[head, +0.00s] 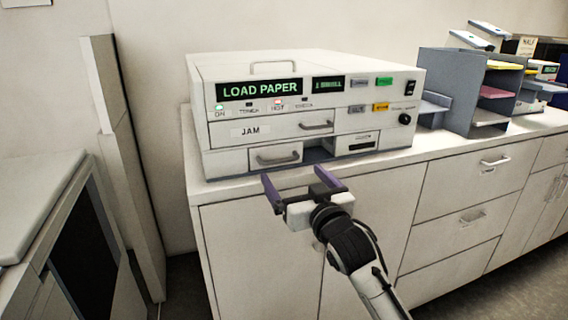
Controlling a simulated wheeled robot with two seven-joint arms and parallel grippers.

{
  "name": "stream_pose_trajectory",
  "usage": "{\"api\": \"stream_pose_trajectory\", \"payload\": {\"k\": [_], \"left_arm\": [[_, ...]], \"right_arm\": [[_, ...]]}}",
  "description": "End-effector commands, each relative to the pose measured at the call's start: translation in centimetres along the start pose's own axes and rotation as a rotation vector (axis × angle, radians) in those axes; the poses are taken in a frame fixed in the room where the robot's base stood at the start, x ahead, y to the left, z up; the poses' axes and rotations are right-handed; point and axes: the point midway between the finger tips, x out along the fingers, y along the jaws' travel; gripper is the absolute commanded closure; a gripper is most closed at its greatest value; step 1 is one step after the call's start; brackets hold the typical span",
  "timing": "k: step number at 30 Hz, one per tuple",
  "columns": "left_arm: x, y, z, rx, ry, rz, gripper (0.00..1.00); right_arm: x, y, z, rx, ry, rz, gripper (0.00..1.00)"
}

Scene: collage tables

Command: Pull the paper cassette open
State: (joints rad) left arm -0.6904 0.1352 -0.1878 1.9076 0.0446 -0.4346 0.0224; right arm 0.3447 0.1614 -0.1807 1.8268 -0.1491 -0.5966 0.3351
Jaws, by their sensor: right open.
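A white copier (300,85) stands on the cabinet top, with a green lit "LOAD PAPER" display on its front. Below the "JAM" drawer (270,130), the paper cassette (275,156) is at the lower left of the copier's front and has a curved grey handle (277,160). A dark recess shows to the right of the cassette front. My right gripper (295,184) is open and empty, with its purple fingers just below and in front of the cassette handle, apart from it. My left gripper is out of view.
The white cabinet (262,250) has doors and drawers below the copier. Grey paper sorters (455,95) stand to the right on the counter. A tall pale panel (125,150) and a dark-fronted unit (85,250) are at the left.

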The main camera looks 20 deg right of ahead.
Motion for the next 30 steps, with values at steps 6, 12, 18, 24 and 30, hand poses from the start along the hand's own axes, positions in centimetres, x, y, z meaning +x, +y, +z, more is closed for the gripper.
{"api": "stream_pose_trajectory", "payload": {"k": [6, 12, 18, 24, 30], "left_arm": [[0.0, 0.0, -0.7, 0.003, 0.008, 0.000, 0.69], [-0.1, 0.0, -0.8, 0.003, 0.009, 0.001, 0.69], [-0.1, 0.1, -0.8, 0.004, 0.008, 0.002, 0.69], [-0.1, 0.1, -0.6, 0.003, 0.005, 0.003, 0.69], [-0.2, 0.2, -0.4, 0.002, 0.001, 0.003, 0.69]], "right_arm": [[4.1, 0.0, -0.1, 0.001, 0.000, 0.001, 0.06], [6.5, -0.1, 0.0, 0.000, 0.000, -0.001, 0.06], [7.3, -0.1, 0.0, 0.000, 0.000, -0.001, 0.06], [7.4, -0.1, 0.0, 0.001, 0.000, -0.001, 0.06], [7.3, 0.0, 0.0, 0.000, 0.000, -0.001, 0.33]]}}
